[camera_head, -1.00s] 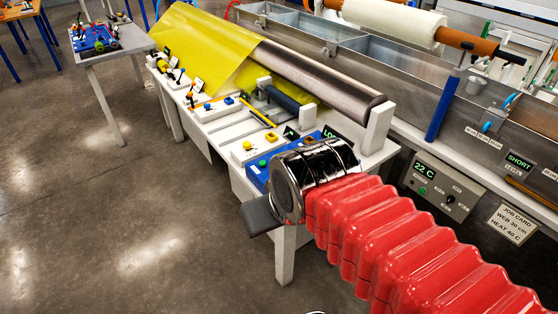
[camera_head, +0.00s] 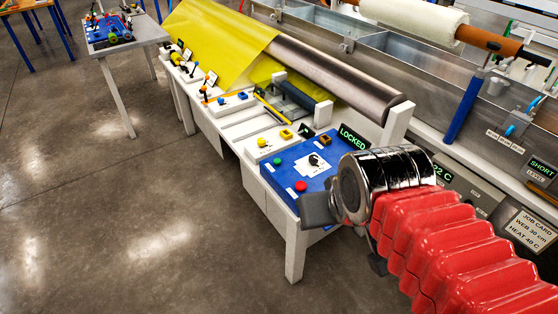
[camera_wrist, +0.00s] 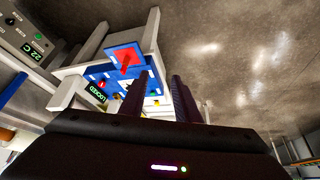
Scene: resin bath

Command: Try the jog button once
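A blue panel (camera_head: 318,176) lies at the near end of the white bench. It carries a green button (camera_head: 278,161), a red button (camera_head: 301,186) and a black dial on a white plate (camera_head: 315,161). A display reading LOCKED (camera_head: 354,137) stands behind it. Button labels are too small to read, so I cannot tell which is the jog button. My gripper (camera_head: 345,235) hangs beside the panel's near right corner, partly hidden by my wrist. In the wrist view its fingers (camera_wrist: 160,82) are apart with nothing between them. The LOCKED display (camera_wrist: 95,92) shows there too.
A yellow button box (camera_head: 262,143) and small blocks stand farther along the bench. A metal roller (camera_head: 340,80) with yellow web runs behind. Its white end post (camera_head: 397,122) rises near my wrist. A control box reading 22 C (camera_head: 440,172) is at right.

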